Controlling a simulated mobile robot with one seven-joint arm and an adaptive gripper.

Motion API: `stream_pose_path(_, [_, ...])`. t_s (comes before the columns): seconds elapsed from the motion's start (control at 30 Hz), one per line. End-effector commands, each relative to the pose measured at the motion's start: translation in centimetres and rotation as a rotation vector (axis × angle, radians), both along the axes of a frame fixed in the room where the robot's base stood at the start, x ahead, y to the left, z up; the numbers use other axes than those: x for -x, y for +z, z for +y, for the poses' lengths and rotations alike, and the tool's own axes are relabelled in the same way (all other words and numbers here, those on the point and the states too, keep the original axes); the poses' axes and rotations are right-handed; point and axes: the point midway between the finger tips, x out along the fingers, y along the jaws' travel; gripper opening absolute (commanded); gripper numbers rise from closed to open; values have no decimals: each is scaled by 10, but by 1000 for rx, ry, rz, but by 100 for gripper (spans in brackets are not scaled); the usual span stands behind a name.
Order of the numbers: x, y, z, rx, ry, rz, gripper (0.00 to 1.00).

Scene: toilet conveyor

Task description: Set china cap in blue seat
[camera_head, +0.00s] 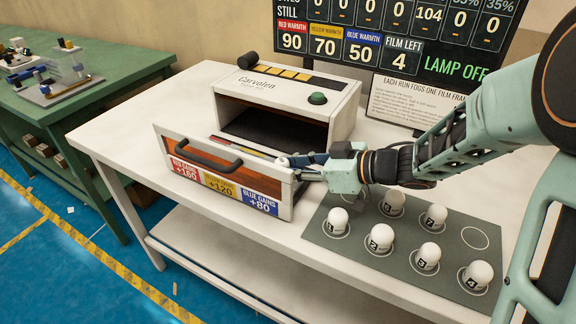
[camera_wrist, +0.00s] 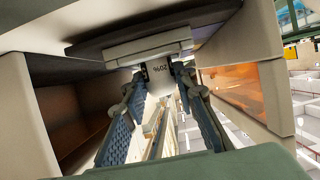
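My gripper (camera_head: 292,164) reaches in over the right end of the pulled-out drawer (camera_head: 225,178). The blue label (camera_head: 260,201) is at the right end of the drawer front, beside red and yellow labels. Red and yellow strips show behind the front; the blue seat itself is hidden by my gripper.
The white Carvolen machine (camera_head: 287,100) stands open behind the drawer. Several white numbered caps (camera_head: 428,256) stand on a grey mat (camera_head: 330,243) at right; one ring (camera_head: 475,237) there is empty. The white table (camera_head: 130,140) is clear at left.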

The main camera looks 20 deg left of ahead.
Motion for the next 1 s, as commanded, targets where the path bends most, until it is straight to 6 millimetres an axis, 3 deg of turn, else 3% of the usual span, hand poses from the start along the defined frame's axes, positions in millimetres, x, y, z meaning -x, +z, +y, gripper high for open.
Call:
stream_pose_path(0.17, [0, 0, 0, 1, 0, 0, 43])
stream_pose_path(0.5, [0, 5, 0, 0, 0, -2, 43])
stream_pose_path(0.67, [1, 15, -22, 1, -4, -1, 43])
stream_pose_path(1.0, [7, 42, -88, 1, -4, -1, 43])
